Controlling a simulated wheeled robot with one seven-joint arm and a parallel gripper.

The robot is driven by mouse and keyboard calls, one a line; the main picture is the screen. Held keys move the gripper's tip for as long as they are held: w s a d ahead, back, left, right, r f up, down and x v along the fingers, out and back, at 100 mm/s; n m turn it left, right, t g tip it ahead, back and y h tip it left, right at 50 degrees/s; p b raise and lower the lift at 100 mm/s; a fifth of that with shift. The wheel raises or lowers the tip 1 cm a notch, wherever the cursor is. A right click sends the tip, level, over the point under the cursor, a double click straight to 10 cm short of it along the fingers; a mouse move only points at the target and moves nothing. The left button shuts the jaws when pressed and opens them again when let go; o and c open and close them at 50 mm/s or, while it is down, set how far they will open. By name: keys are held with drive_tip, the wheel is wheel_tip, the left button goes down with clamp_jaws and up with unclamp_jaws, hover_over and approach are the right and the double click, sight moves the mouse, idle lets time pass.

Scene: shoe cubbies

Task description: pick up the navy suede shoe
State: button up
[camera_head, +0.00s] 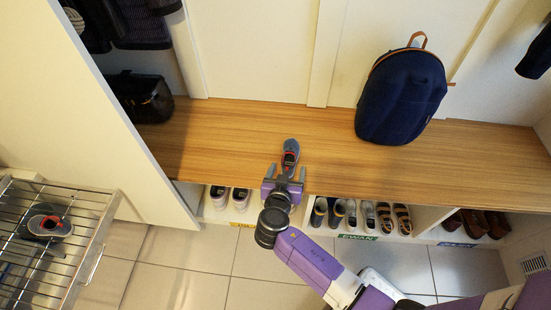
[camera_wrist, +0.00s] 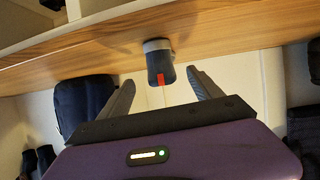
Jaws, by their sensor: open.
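A dark navy and grey shoe with a red patch (camera_head: 290,152) lies alone on the wooden bench top, near its front edge. My gripper (camera_head: 287,171) is at the bench's front edge, with its fingers pointing at the shoe. It is open and empty. In the wrist view the shoe (camera_wrist: 159,62) shows its dark end and red tab towards me, lined up between the two fingertips (camera_wrist: 160,77). Gaps show on both sides of it. I cannot tell how deep it sits between the fingers. The suede texture is too small to make out.
The wooden bench (camera_head: 235,135) is clear around the shoe. A navy backpack (camera_head: 402,97) stands right, a dark bag (camera_head: 140,97) left. Cubbies below hold several shoes, including white ones (camera_head: 240,198) and sandals (camera_head: 402,218). A similar shoe (camera_head: 50,226) sits on a wire rack (camera_head: 95,205).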

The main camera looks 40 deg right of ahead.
sight(289, 157)
drive_tip(key=shift+w+d+h, duration=0.3)
drive_tip(key=shift+w+d, duration=0.05)
drive_tip(key=shift+w, duration=0.3)
drive_tip(key=shift+b+x, duration=0.6)
drive_tip(key=shift+x, duration=2.95)
drive_tip(key=shift+s+f, duration=0.1)
drive_tip(key=shift+f, duration=0.05)
drive_tip(key=c, duration=1.5)
drive_tip(key=shift+c, duration=0.2)
